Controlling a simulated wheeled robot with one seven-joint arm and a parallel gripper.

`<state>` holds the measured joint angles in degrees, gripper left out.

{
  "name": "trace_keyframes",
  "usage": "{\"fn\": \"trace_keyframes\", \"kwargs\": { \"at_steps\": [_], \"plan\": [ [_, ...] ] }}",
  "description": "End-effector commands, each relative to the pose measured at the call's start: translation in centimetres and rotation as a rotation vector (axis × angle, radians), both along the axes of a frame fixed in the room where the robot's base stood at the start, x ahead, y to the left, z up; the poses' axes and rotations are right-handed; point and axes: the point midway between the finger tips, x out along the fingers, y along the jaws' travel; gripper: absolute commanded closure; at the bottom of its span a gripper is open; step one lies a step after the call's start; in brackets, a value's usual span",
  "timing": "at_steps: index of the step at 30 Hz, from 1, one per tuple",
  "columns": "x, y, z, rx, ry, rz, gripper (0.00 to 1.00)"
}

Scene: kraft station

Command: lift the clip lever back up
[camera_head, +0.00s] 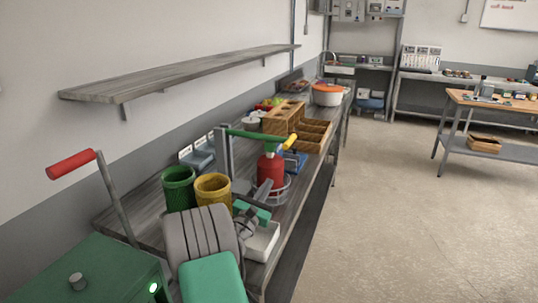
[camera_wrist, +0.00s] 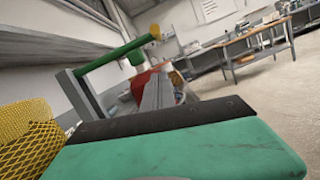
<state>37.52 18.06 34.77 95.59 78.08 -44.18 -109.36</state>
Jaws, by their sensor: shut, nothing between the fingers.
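A green lever bar (camera_head: 252,135) with a yellow end (camera_head: 290,141) reaches out from the top of a grey post (camera_head: 224,152). I take it for the clip lever, though I cannot be sure. A red body (camera_head: 271,172) stands under the bar inside a grey ring. In the wrist view the green bar (camera_wrist: 112,57) slants up to its yellow tip (camera_wrist: 155,31). My gripper (camera_wrist: 158,85) is shut and empty, below the bar and in front of the red body (camera_wrist: 139,84), which it partly hides. I cannot tell whether they touch.
A green mesh bin (camera_head: 178,188) and a yellow mesh bin (camera_head: 213,188) stand left of the post. A white tray (camera_head: 262,243) lies near my gripper. A wooden organiser (camera_head: 284,118) stands behind. A wall shelf (camera_head: 190,72) hangs above the bench.

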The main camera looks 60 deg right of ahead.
Motion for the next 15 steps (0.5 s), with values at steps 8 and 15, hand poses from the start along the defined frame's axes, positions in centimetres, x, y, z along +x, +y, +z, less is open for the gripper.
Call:
{"fn": "trace_keyframes", "kwargs": {
  "at_steps": [8,15],
  "plan": [
    [0.0,0.0,0.0,0.001,-0.001,-0.001,1.00],
    [0.1,-2.3,0.8,0.000,-0.002,-0.004,1.00]
  ]
}}
